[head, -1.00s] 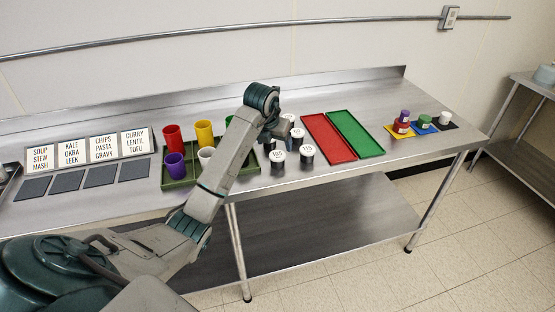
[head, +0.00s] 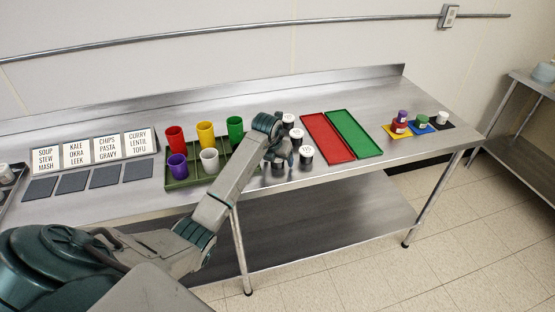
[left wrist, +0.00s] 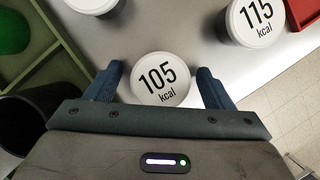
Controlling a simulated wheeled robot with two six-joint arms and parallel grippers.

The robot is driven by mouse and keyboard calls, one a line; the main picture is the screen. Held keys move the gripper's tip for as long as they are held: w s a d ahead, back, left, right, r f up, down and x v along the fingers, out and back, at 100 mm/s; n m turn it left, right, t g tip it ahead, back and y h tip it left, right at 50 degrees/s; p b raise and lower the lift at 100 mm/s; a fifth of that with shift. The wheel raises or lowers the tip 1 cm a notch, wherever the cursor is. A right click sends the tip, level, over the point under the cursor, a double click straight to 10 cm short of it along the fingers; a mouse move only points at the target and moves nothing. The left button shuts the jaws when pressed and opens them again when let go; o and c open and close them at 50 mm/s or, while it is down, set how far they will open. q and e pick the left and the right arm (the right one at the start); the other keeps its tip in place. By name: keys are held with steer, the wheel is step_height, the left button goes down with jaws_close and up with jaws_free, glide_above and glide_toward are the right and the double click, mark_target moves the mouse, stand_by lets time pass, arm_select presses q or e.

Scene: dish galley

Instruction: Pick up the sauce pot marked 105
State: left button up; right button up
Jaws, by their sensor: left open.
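The sauce pot marked 105 (left wrist: 160,80) has a white lid reading "105 kcal". In the left wrist view its lid lies between the two blue fingers of my left gripper (left wrist: 158,77), with a visible gap on each side. My left gripper is open and over the pot. In the head view the gripper (head: 283,153) covers most of this pot. A pot marked 115 (left wrist: 251,20) stands to its right, apart from the fingers; it also shows in the head view (head: 306,153). My right gripper is not in view.
More white-lidded pots (head: 296,135) stand just behind. A green divided tray (head: 181,184) with coloured cups is to the left. A red tray (head: 326,137) and a green tray (head: 355,133) lie to the right. The table's front edge is close.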

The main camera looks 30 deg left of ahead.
arm_select(q)
steer(key=c, duration=1.1)
steer(key=shift+o, duration=0.2)
steer(key=shift+r, duration=0.1)
